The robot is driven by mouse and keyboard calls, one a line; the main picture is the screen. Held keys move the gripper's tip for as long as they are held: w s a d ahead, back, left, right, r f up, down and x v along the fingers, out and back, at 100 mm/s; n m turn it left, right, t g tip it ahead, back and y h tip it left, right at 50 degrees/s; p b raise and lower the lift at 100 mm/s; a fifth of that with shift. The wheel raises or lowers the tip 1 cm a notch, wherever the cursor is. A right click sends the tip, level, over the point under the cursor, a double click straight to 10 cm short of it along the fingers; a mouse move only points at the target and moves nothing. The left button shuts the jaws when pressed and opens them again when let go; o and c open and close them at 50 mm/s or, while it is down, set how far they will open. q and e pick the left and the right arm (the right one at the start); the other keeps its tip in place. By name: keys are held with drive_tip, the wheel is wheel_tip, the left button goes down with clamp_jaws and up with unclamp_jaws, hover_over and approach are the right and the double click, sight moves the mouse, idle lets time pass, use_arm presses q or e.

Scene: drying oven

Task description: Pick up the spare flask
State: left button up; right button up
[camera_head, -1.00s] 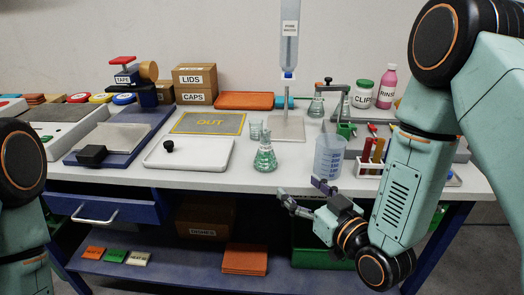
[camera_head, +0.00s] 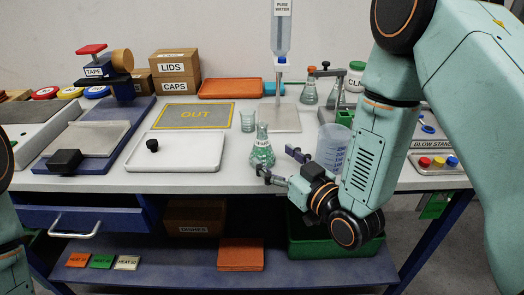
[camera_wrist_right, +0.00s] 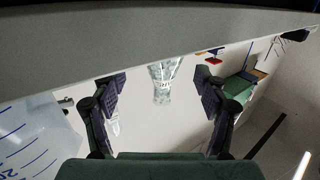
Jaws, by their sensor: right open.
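A clear conical flask (camera_head: 262,151) with a white label and green markings stands upright near the bench's front edge; its label is too small to read. My right gripper (camera_head: 277,163) is open beside it, at the right front. In the right wrist view the labelled flask (camera_wrist_right: 162,78) appears between the open fingers of my right gripper (camera_wrist_right: 158,92), ahead of them, with nothing gripped. A second flask (camera_head: 309,93) with an orange top stands farther back. My left gripper is out of view.
A plastic beaker (camera_head: 332,150) stands just right of my right gripper, partly hidden. A small glass beaker (camera_head: 248,122) stands behind the front flask. A white tray (camera_head: 190,166) lies to the left. A pure water dispenser (camera_head: 284,40) rises behind.

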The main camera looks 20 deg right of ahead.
sight(268, 152)
drive_tip(key=x, duration=0.4)
drive_tip(key=shift+s+a+r+b, duration=0.1)
drive_tip(key=shift+a+r+b, duration=0.05)
drive_tip(key=shift+a+b, duration=0.2)
drive_tip(key=shift+w+a, duration=0.1)
drive_tip(key=shift+w, duration=0.4)
drive_tip(key=shift+d, duration=0.2)
drive_tip(key=shift+a, duration=0.1)
drive_tip(key=shift+c, duration=0.2)
drive_tip(key=shift+a, duration=0.1)
drive_tip(key=c, duration=1.3)
drive_tip(key=shift+o, duration=0.2)
